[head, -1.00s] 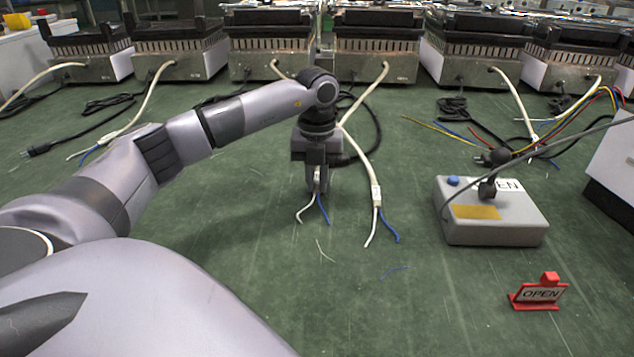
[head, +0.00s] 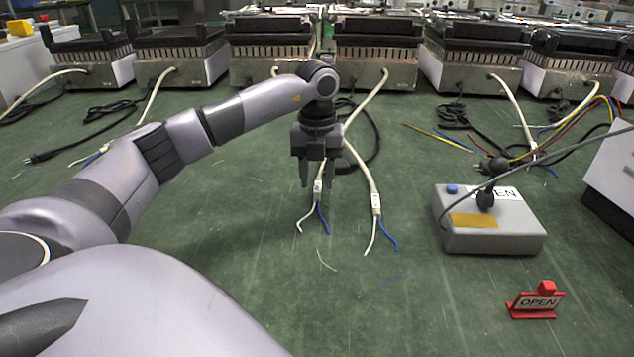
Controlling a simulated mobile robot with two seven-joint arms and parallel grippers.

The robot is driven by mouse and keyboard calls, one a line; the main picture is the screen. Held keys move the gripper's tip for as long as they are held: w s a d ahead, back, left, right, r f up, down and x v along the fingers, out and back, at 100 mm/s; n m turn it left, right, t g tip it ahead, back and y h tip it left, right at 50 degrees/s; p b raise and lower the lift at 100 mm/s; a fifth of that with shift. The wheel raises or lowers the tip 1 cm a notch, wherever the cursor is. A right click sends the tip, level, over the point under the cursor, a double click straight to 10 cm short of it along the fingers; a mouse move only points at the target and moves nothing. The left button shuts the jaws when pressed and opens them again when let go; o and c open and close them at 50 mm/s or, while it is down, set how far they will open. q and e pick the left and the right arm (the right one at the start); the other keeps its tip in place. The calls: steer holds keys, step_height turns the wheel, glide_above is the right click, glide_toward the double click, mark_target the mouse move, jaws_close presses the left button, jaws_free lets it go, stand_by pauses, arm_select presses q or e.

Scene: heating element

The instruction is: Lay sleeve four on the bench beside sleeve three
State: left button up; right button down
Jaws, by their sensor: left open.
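Two white sleeves with split white and blue wire ends lie side by side on the green bench (head: 230,290) in the middle. One sleeve (head: 317,187) lies just below my left gripper, and the other sleeve (head: 376,203) lies a little to its right. Their numbers are too small to read. My left gripper (head: 320,180) points down with its fingers apart, over or around the first sleeve; I cannot tell its exact height. Part of that sleeve's cable is hidden behind the gripper. My right gripper is not in view.
Several heating units (head: 375,55) stand in a row along the back with cables trailing forward. A grey box (head: 490,225) with a plug and cable is at right, with a red OPEN sign (head: 537,301) in front.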

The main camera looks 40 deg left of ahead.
mark_target(317, 194)
arm_select(q)
step_height(317, 194, up, 9)
steer(key=p, duration=0.2)
steer(key=shift+p, duration=0.35)
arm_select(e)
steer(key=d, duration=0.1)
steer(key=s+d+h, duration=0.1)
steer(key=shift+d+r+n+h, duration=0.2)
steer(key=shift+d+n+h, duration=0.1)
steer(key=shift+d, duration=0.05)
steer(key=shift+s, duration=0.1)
